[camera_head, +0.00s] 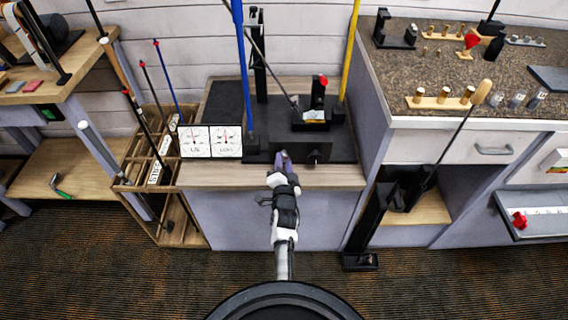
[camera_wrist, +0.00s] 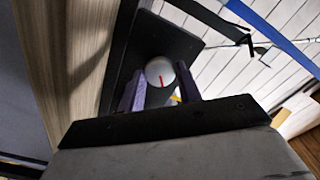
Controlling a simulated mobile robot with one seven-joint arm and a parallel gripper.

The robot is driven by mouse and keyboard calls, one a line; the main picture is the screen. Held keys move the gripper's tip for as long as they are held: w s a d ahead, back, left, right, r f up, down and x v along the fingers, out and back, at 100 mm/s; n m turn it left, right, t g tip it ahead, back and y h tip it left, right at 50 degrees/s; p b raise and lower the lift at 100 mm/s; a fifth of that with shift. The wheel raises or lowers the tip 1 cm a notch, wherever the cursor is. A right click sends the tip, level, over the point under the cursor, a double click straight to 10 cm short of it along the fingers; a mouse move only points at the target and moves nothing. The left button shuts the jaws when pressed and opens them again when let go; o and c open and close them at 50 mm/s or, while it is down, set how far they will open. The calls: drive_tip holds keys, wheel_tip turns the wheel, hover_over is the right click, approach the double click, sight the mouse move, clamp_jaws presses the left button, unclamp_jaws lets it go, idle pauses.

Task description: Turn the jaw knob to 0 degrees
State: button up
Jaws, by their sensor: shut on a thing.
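My gripper (camera_head: 283,160) reaches the front of the black machine (camera_head: 340,143) on the bench. In the wrist view my gripper (camera_wrist: 160,74) has its two purple fingers on either side of the round grey jaw knob (camera_wrist: 160,71), shut on it. A short red mark on the knob's face runs from near its middle toward the lower edge of the picture. In the head view the knob is hidden by my gripper. A golf club's head (camera_head: 313,115) sits on the machine, its shaft leaning up to the left.
Two white dial cards (camera_head: 211,141) with red needles stand left of my gripper. Blue (camera_head: 243,70) and yellow (camera_head: 349,50) poles rise behind. A wooden club rack (camera_head: 160,180) stands left, a black stand (camera_head: 375,215) with a club right. The floor in front is clear.

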drive_tip(key=n, duration=0.5)
drive_tip(key=shift+w+r+n+b, duration=0.1)
drive_tip(key=shift+n+b, duration=0.2)
drive_tip(key=n+b, duration=0.1)
drive_tip(key=n, duration=0.3)
drive_tip(key=shift+n+b, duration=0.3)
drive_tip(key=o, duration=1)
drive_tip(key=shift+s, duration=0.2)
